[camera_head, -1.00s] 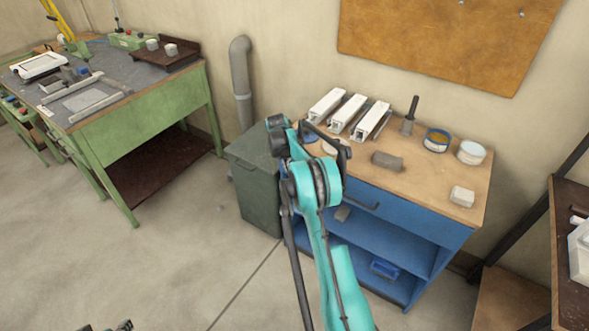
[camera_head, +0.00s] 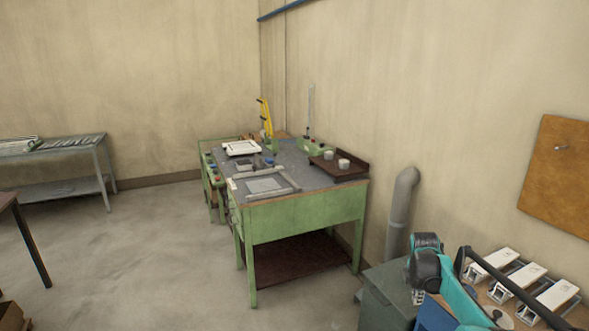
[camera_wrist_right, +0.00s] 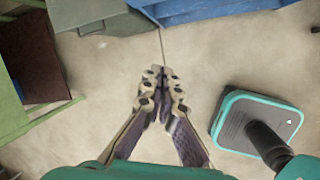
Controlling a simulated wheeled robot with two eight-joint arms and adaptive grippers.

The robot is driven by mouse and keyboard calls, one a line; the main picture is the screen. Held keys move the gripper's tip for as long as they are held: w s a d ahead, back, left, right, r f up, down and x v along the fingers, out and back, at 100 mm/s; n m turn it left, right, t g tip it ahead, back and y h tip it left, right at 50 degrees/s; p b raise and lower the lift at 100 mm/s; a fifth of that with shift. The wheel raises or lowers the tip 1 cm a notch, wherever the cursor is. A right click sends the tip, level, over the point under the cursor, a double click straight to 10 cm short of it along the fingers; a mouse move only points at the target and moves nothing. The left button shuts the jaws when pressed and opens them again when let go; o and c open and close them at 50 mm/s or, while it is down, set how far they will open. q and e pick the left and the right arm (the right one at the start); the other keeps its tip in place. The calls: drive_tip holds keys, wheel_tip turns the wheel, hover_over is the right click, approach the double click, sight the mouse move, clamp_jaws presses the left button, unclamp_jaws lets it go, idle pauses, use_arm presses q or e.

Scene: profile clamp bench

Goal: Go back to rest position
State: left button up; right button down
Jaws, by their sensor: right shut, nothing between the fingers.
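My right gripper (camera_wrist_right: 160,72) shows in the right wrist view with its two fingers together at the tips and nothing between them. It points down over bare concrete floor (camera_wrist_right: 185,105). In the head view my right arm is at the lower right, in front of the blue bench; its fingers are hard to make out there. My left gripper is in neither view now.
A green workbench (camera_head: 300,222) with a clamp frame (camera_head: 266,185) stands mid-view. The wooden-topped bench at lower right carries several white profile pieces (camera_head: 494,262). A dark green cabinet (camera_head: 385,305) and grey pipe (camera_head: 400,205) stand between.

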drive_tip(key=s+a+r+m+t, duration=0.2)
drive_tip(key=s+a+r+m, duration=0.65)
drive_tip(key=s+a, duration=0.45)
drive_tip(key=s+a+f+m+t+y, duration=0.1)
drive_tip(key=s+a+m, duration=0.3)
drive_tip(key=s, duration=0.5)
drive_tip(key=s+a+f+m+t+y, duration=0.1)
drive_tip(key=s+a+f+m, duration=0.2)
drive_tip(key=s, duration=0.7)
drive_tip(key=shift+s+a+f+m+t, duration=0.2)
drive_tip(key=shift+a+m+t, duration=0.25)
drive_tip(key=shift+m, duration=0.7)
